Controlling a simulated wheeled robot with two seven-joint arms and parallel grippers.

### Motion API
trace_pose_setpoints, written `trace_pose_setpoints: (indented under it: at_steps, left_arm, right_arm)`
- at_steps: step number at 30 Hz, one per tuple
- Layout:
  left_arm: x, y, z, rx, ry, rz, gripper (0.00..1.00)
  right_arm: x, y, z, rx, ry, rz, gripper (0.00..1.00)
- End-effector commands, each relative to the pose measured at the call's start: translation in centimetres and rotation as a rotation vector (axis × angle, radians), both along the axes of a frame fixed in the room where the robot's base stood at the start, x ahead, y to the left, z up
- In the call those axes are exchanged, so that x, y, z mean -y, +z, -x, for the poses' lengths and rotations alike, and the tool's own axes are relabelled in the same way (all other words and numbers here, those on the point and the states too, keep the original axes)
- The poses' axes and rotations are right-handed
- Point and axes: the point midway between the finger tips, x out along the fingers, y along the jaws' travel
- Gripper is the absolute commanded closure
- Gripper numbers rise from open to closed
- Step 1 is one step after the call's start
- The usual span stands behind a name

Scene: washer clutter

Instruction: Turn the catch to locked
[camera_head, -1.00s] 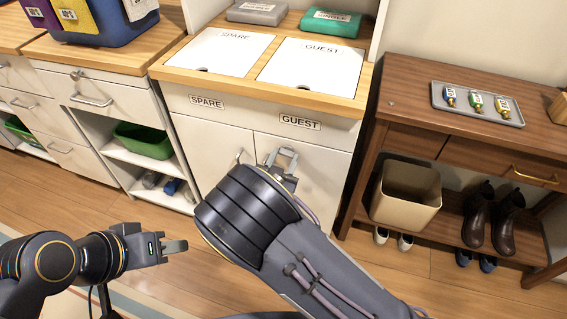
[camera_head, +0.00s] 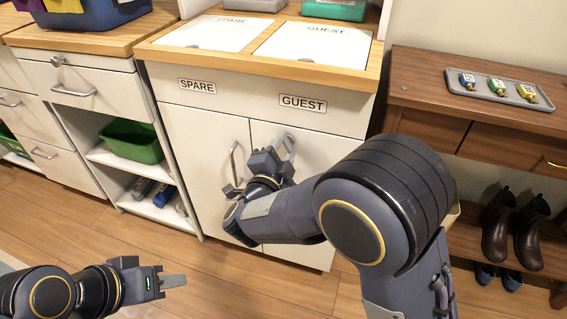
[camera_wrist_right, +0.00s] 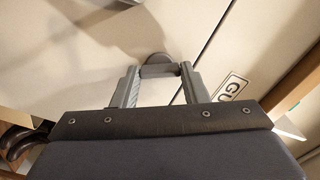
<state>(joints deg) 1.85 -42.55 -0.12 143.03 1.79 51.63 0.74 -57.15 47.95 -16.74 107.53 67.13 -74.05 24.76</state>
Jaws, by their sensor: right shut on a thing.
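A small metal fitting that looks like a catch (camera_head: 58,61) sits on the top drawer of the left white cabinet, above the drawer's bar handle; its setting is too small to read. My right gripper (camera_head: 284,147) is at the GUEST door (camera_head: 318,150) of the middle cabinet, well to the right of that fitting.
The SPARE door has a bar handle (camera_head: 234,160). A green bin (camera_head: 132,140) stands on the open shelf at left. Floor before the left cabinet is clear.

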Motion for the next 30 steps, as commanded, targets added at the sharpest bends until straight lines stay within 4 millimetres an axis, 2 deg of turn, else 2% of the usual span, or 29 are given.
trace_pose_setpoints:
  at_steps: [1, 12, 21, 30]
  left_arm:
    - [0.0, -1.6, 0.0, 0.0, 0.0, 0.0, 0.64]
    - [0.0, -6.0, 0.0, 0.0, 0.0, 0.0, 0.64]
    - [0.0, -7.7, 0.0, 0.0, 0.0, 0.0, 0.64]
    - [0.0, -8.1, 0.0, 0.0, 0.0, 0.0, 0.64]
  right_arm:
    - [0.1, -0.7, 0.0, 0.017, -0.002, -0.048, 0.83]
    - [0.0, -0.5, 0.0, 0.106, -0.001, -0.326, 0.83]
    - [0.0, -0.3, 0.0, 0.145, -0.001, -0.447, 0.83]
    - [0.0, -0.1, 0.0, 0.155, -0.001, -0.482, 0.83]
